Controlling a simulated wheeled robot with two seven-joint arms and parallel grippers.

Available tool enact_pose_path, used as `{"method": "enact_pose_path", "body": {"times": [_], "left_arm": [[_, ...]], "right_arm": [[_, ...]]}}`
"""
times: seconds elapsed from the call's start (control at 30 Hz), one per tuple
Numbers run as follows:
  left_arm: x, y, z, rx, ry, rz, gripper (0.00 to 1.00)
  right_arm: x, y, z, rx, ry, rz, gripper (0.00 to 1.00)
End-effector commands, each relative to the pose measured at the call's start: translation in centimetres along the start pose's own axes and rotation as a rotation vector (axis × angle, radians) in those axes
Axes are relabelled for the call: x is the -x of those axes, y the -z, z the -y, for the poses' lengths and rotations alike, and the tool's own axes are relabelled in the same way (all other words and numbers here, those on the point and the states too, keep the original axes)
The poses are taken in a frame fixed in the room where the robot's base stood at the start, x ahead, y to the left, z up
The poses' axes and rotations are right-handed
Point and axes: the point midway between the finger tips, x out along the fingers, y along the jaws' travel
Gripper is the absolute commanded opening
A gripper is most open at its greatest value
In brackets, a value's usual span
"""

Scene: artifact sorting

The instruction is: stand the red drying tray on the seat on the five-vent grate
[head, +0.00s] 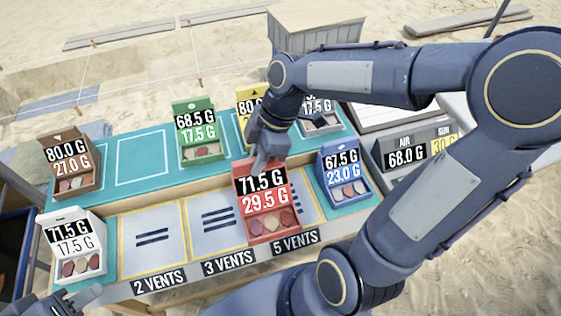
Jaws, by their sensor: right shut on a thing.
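The two-vent grate (151,240) is bare. A white tray (82,265) and blue tray (346,190) flank the grates. Brown (74,185), green (202,152) and yellow (243,105) trays stand behind. A grey scale box (385,155) is at right.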

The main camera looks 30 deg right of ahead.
Motion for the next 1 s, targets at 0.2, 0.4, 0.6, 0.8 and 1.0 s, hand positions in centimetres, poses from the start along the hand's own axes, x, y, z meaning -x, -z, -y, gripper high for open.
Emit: {"method": "enact_pose_path", "body": {"times": [0.2,0.4,0.6,0.8,1.0], "left_arm": [[0.8,0.4,-0.4,0.000,0.000,0.000,0.36],[1.0,0.5,-0.5,0.000,0.000,0.000,0.36],[1.1,0.6,-0.5,0.000,0.000,0.000,0.36],[1.2,0.6,-0.6,0.000,0.000,0.000,0.36],[1.3,0.6,-0.6,0.000,0.000,0.000,0.36]], "right_arm": [[-0.4,-3.3,-3.5,-0.006,0.002,-0.001,0.00],[-2.6,-6.0,-5.6,-0.003,0.003,-0.001,0.00],[-3.8,-7.5,-6.8,0.000,0.000,0.000,0.00],[-4.9,-8.7,-7.6,-0.001,0.002,0.000,0.00],[-7.1,-9.6,-7.7,0.000,0.002,0.000,0.00]]}}
